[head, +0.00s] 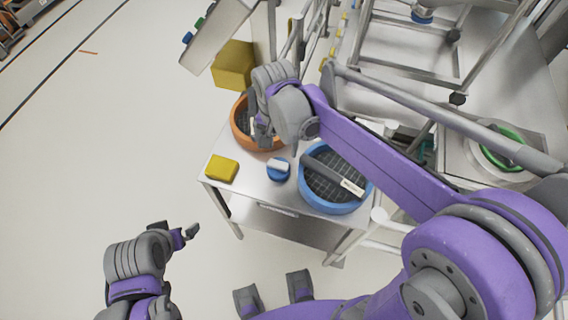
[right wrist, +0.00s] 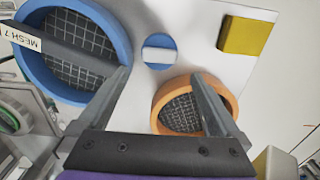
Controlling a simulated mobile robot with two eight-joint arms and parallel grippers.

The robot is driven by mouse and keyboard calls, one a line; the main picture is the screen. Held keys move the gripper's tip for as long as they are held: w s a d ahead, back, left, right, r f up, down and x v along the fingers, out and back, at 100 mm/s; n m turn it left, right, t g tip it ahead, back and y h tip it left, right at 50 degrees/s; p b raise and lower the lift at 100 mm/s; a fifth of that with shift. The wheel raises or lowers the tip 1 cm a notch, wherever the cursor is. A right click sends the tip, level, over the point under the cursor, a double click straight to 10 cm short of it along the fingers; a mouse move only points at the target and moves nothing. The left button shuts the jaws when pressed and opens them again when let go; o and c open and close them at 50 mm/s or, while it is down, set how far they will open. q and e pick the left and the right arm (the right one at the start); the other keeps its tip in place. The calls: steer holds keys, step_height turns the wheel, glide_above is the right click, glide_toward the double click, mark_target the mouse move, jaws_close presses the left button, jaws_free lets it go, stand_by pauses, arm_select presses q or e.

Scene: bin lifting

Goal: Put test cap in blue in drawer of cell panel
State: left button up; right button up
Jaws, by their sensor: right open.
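The blue test cap (head: 278,168), a small round piece with a white bar across its top, lies on the metal table top (head: 250,183). It also shows in the right wrist view (right wrist: 160,52), just beyond my fingertips. My right gripper (head: 268,132) is open and empty, above the table near the orange sieve and apart from the cap. A closed drawer front (head: 278,209) with a small label sits under the table top; whether it belongs to the cell panel I cannot tell. My left gripper (head: 186,236) is low at left over the floor; its jaw opening is unclear.
An orange mesh sieve (right wrist: 160,108) and a blue mesh sieve (head: 325,207) with a labelled dark bar flank the cap. A yellow block (head: 222,169) lies at the table's left corner. A grey button panel (head: 215,35) stands behind. Metal frames crowd the right; floor at left is free.

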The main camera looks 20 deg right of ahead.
glide_above(278, 164)
step_height(278, 164, down, 5)
steer(key=shift+a+r, duration=0.1)
steer(key=shift+a, duration=0.05)
steer(key=shift+d+f+b, duration=0.2)
steer(key=shift+f+b, duration=0.2)
steer(key=shift+f, duration=2.45)
